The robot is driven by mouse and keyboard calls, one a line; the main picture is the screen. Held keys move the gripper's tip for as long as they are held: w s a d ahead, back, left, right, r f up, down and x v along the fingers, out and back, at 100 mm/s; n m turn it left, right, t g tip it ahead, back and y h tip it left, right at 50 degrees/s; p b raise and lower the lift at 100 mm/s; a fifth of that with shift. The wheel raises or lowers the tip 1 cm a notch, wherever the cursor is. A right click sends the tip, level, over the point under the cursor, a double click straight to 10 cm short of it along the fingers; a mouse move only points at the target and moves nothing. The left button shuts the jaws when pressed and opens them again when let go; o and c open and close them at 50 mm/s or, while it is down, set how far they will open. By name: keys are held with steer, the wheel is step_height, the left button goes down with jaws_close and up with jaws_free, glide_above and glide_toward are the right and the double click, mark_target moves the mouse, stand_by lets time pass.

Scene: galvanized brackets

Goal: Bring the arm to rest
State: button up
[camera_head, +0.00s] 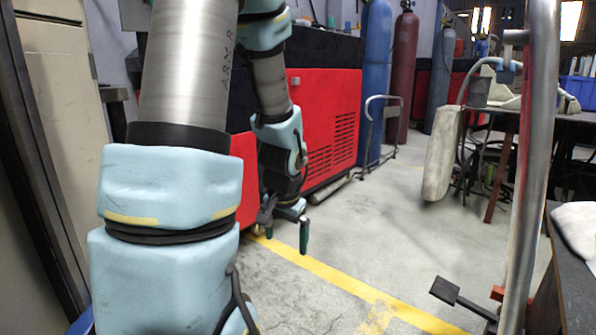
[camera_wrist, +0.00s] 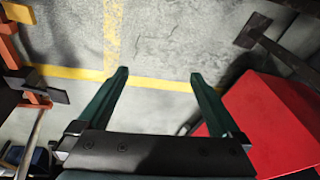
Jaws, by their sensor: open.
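My arm reaches down the left half of the head view, with light blue joint covers and steel links. My gripper (camera_head: 285,238) hangs at its end, fingers pointing down, above the grey floor and in front of the red machine. In the wrist view my gripper (camera_wrist: 157,76) shows two dark green fingers spread apart with nothing between them. Bare floor and a yellow line show beyond the fingertips.
A red and black machine (camera_head: 325,120) stands behind my gripper. Gas cylinders (camera_head: 376,70) are at the back. A metal post (camera_head: 533,150) and a table (camera_head: 545,117) are on the right. The floor (camera_head: 385,235) in the middle is clear, crossed by a yellow line (camera_head: 330,272).

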steer(key=s+a+r+n+g, duration=0.1)
steer(key=s+a+r+n, duration=0.35)
steer(key=s, duration=0.45)
step_height(320, 180, up, 37)
steer(key=p, duration=3.8)
steer(key=shift+w+d, duration=0.3)
steer(key=shift+w, duration=0.15)
